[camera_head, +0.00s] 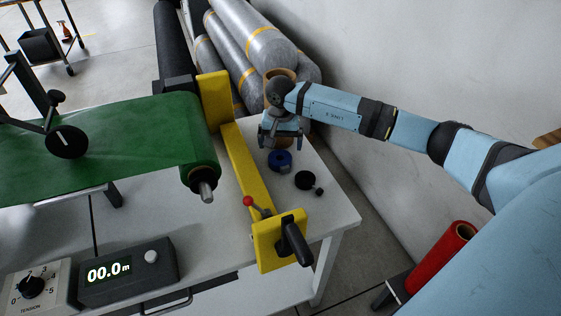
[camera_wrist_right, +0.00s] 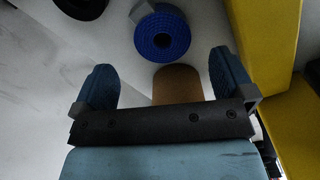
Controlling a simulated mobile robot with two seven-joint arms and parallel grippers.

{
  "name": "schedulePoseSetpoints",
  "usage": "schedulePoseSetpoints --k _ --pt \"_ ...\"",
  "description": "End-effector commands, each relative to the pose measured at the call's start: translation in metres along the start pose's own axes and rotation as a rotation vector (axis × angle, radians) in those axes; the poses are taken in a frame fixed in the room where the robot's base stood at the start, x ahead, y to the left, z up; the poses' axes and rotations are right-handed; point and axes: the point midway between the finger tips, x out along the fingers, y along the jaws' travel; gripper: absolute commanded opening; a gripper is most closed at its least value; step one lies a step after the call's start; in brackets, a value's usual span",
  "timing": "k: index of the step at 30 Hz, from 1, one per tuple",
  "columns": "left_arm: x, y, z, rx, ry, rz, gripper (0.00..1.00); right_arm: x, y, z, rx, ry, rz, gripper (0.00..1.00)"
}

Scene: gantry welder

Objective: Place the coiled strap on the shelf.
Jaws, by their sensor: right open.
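The coiled strap (camera_head: 279,161) is a blue flat roll on the white table, beyond the yellow bar. In the right wrist view the strap (camera_wrist_right: 162,37) shows its spiral, near the top middle. My right gripper (camera_head: 282,139) is just behind the strap, pointing down, open. In the right wrist view its fingers (camera_wrist_right: 163,72) are spread, and the strap lies beyond their tips, not between them. A tan cylinder (camera_wrist_right: 177,84) shows between the fingers, partly hidden by the gripper. A lower white surface (camera_head: 240,297) shows under the table; I cannot tell if it is the shelf. My left gripper is out of view.
A black disc (camera_head: 305,180) and a small black knob (camera_head: 319,191) lie right of the strap. The yellow bar (camera_head: 245,165) with a red-knobbed lever stands left. Silver rolls (camera_head: 250,45) are behind, a wall is right, and a red roll (camera_head: 440,255) stands lower right.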

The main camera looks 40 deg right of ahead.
Motion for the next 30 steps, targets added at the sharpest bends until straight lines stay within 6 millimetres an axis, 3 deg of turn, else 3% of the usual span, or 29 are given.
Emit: schedulePoseSetpoints --k 8,18,24,25,30 --pt "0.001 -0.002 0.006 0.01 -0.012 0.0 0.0 0.018 0.0 -0.001 0.0 -0.001 0.001 1.0" --pt "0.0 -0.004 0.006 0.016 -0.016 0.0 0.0 0.062 -0.002 -0.004 0.0 -0.001 -0.001 1.0" --pt "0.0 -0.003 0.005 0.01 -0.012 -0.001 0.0 0.064 -0.002 -0.005 -0.001 0.001 0.0 1.0" --pt "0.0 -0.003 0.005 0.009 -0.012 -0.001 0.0 0.064 -0.002 -0.005 -0.001 0.0 0.0 0.98" --pt "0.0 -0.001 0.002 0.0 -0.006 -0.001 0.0 0.064 -0.002 -0.004 -0.001 0.0 0.0 0.59"
